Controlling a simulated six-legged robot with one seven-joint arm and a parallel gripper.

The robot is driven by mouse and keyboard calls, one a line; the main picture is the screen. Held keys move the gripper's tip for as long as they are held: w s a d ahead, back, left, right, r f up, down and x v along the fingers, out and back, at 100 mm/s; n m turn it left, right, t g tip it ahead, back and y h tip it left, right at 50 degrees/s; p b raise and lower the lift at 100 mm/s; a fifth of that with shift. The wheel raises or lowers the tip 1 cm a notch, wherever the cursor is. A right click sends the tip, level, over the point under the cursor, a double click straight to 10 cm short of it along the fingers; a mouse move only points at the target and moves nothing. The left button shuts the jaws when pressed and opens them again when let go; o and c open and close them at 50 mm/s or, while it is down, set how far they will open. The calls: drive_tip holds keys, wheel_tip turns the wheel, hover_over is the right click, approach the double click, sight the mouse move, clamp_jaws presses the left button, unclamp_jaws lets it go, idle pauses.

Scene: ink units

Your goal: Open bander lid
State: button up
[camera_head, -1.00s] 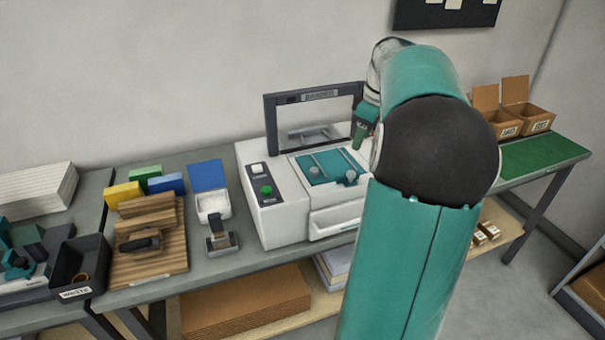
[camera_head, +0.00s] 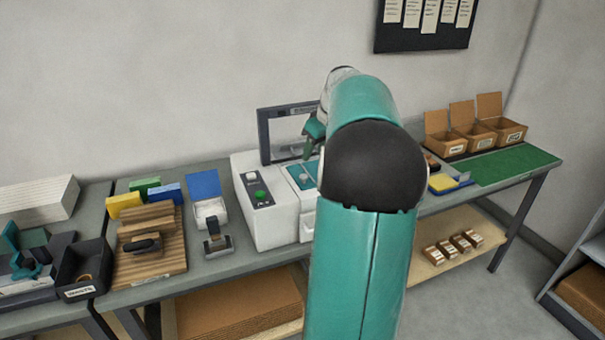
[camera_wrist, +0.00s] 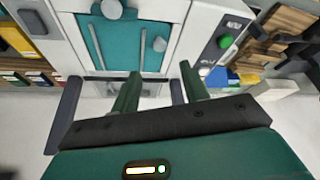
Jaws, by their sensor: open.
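The bander is a white machine (camera_head: 262,222) on the bench, with a green button and a teal top plate. Its dark-framed lid (camera_head: 263,135) stands raised and upright at the back. My arm covers the bander's right part. My gripper (camera_head: 310,148) is at the lid's right side in the head view. In the wrist view the bander's teal plate (camera_wrist: 103,45) appears inverted, and my gripper (camera_wrist: 159,70) is open, with two green fingers apart. A dark lid-frame bar (camera_wrist: 177,91) shows between the fingers; contact cannot be told.
A blue-lidded white box (camera_head: 208,208), a striped wooden board (camera_head: 165,262) and a black waste bin (camera_head: 83,270) stand left of the bander. Open cardboard boxes (camera_head: 445,143) and a green mat (camera_head: 515,165) are at the right. A wall is close behind.

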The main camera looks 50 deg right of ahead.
sight(304, 175)
drive_tip(key=x, duration=0.9)
drive_tip(key=shift+f, duration=0.35)
drive_tip(key=shift+w, duration=0.1)
clamp_jaws()
